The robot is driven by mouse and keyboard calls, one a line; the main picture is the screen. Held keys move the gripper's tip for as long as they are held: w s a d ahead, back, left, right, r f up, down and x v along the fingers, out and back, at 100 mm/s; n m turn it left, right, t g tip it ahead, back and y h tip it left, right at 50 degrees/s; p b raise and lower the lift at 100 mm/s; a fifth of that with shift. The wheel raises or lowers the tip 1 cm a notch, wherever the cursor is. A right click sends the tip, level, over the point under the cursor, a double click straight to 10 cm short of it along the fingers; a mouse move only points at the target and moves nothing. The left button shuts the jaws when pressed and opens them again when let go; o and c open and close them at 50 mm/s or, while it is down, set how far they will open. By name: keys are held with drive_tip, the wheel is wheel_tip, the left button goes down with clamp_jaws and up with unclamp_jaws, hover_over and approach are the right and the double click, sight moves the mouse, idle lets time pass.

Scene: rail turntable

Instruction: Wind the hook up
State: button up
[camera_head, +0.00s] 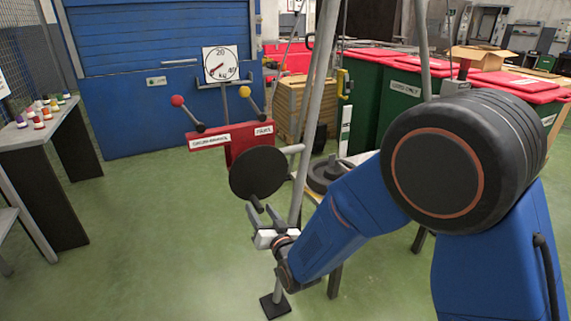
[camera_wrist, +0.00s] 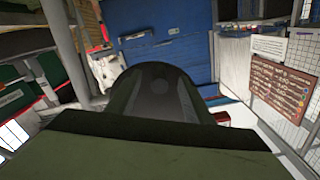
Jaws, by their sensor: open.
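A dark round crank disc (camera_head: 257,171) with a short handle (camera_head: 256,203) at its lower edge is mounted on a grey tripod frame. My gripper (camera_head: 264,214) is open just below the disc, with its fingers close to the handle. I cannot tell whether they touch it or stand around it. In the wrist view a large dark rounded shape (camera_wrist: 158,92) fills the middle, very close to the camera; what it is cannot be told for sure. A yellow and black piece (camera_head: 344,83) hangs right of the frame's legs, possibly the hook.
A red labelled panel (camera_head: 232,138) with red-knobbed and yellow-knobbed levers is behind the disc. A dial marked kg (camera_head: 220,64) stands above it. Grey legs (camera_head: 311,110) rise beside the disc. A table with small coloured pieces (camera_head: 44,128) is at left. Green floor is open between.

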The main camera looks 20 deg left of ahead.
drive_tip(key=shift+v, duration=2.85)
drive_tip(key=n, duration=0.7)
drive_tip(key=shift+s+d, duration=0.1)
drive_tip(key=shift+d, duration=0.05)
drive_tip(key=n, duration=0.4)
drive_tip(key=shift+s+d, duration=0.1)
drive_tip(key=n, duration=0.4)
drive_tip(key=shift+s+d, duration=0.1)
drive_tip(key=shift+w+a+n, duration=1)
drive_tip(key=shift+a+n, duration=0.15)
drive_tip(key=shift+n, duration=1.5)
drive_tip(key=shift+w+a+n, duration=0.95)
drive_tip(key=shift+a+n, duration=0.2)
drive_tip(key=shift+n, duration=1.55)
drive_tip(key=shift+w+a+n, duration=1)
drive_tip(key=shift+a+n, duration=0.15)
drive_tip(key=shift+n, duration=1.5)
